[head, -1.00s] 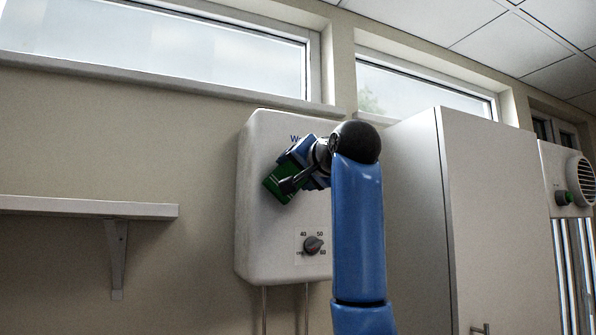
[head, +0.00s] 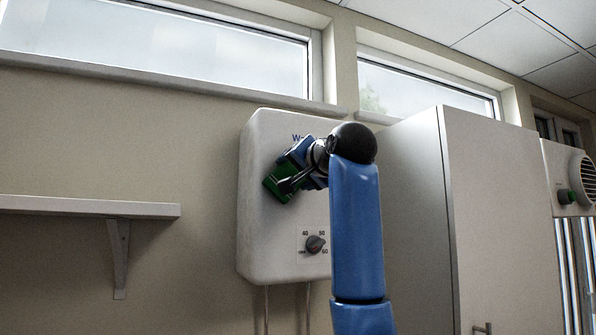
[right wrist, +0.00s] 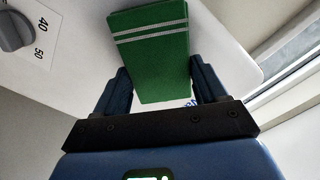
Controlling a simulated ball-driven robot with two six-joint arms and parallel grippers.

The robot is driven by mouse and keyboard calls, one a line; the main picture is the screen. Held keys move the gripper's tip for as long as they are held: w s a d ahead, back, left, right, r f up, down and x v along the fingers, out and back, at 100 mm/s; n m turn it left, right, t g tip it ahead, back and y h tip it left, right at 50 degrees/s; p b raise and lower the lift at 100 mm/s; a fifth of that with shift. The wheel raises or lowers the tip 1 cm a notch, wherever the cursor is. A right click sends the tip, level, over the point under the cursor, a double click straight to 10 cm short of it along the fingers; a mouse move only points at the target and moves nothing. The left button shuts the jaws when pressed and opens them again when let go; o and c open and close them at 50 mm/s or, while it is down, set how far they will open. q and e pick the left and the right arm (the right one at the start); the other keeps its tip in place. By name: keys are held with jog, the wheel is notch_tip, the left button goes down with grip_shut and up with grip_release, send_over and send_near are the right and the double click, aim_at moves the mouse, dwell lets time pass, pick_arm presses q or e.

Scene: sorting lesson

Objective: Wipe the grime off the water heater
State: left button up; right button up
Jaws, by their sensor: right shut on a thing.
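The white water heater (head: 262,225) hangs on the wall in the middle of the head view, with a dial (head: 315,244) low on its front. My right gripper (head: 285,182) is in front of the heater's upper front and is shut on a green cloth or pad (head: 275,187). In the right wrist view the green pad (right wrist: 150,55) has pale stripes and sits between the two fingers, close to the heater front (right wrist: 85,50). I cannot tell whether it touches. I see no clear grime; my arm hides part of the front. My left gripper is not in view.
A tall pale cabinet (head: 500,220) stands close to the right of the heater. A white shelf (head: 90,207) is on the wall at the left. Windows (head: 160,45) run above. Two pipes leave the heater's underside. The wall between shelf and heater is clear.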

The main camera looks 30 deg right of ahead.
jog(key=shift+w, duration=0.25)
jog(key=shift+s+d, duration=0.1)
jog(key=shift+d, duration=2)
jog(key=shift+a, duration=2.1)
